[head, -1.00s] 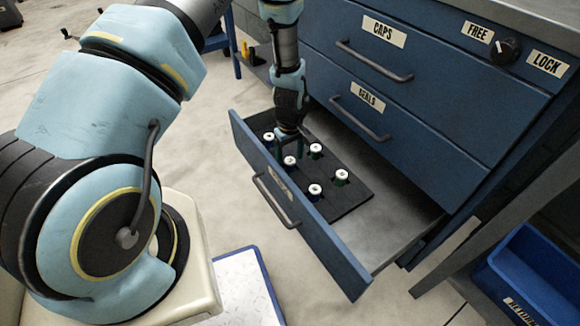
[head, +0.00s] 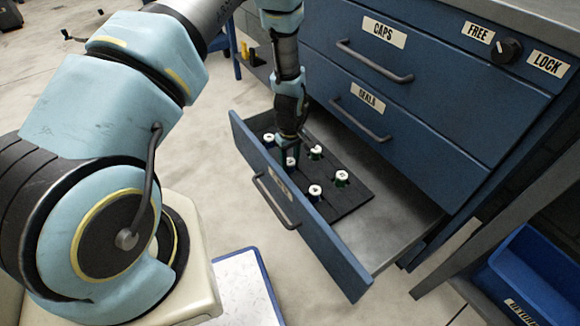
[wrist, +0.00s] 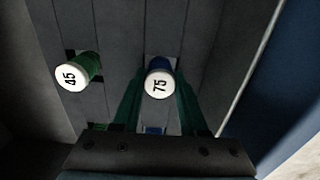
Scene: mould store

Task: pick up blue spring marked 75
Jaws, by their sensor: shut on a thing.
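The blue spring marked 75 (wrist: 158,78) has a white cap and stands in a slot of the dark rack. In the head view its white cap (head: 291,162) shows just below my gripper (head: 288,147). In the wrist view my gripper (wrist: 159,92) has one green finger on each side of the spring and is shut on it. The spring's lower part is hidden in the rack. I cannot tell whether it has lifted at all.
A green spring marked 45 (wrist: 78,72) stands to the left in the wrist view. Other white-capped springs (head: 314,191) stand in the rack (head: 345,199) inside the open blue drawer (head: 315,235). Its right part is bare. A blue bin (head: 535,280) is at the far right.

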